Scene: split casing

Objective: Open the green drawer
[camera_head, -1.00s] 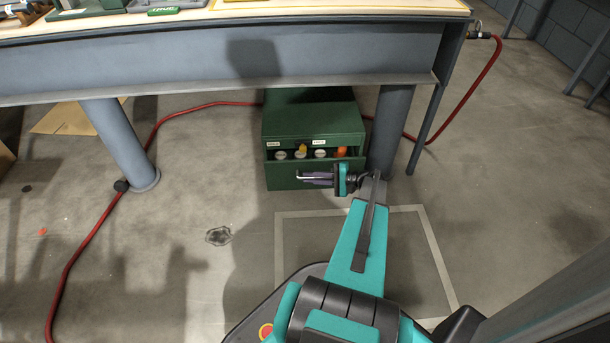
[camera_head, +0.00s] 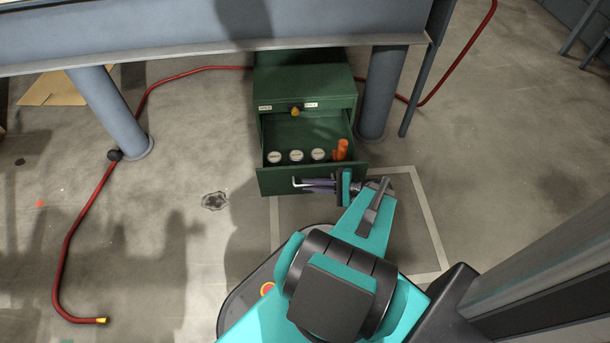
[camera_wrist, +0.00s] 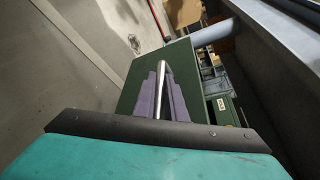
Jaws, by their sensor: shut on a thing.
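The green drawer (camera_head: 275,182) is pulled well out of the green cabinet (camera_head: 300,85) under the workbench. Inside it stand several round pale-topped items (camera_head: 297,156) in a row and orange items (camera_head: 341,150) at the right. My gripper (camera_head: 318,186) is at the drawer's front, shut on the silver bar handle (camera_head: 297,182). In the wrist view the handle (camera_wrist: 161,90) lies between the purple-grey fingers, with the green drawer front (camera_wrist: 135,88) behind. Part of the handle is hidden by the fingers.
A yellow item (camera_head: 295,111) shows on the cabinet front above the drawer, between two white labels. Blue-grey bench legs (camera_head: 383,90) stand to both sides. A red hose (camera_head: 75,245) runs over the floor at left. The floor left of the drawer is mostly clear.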

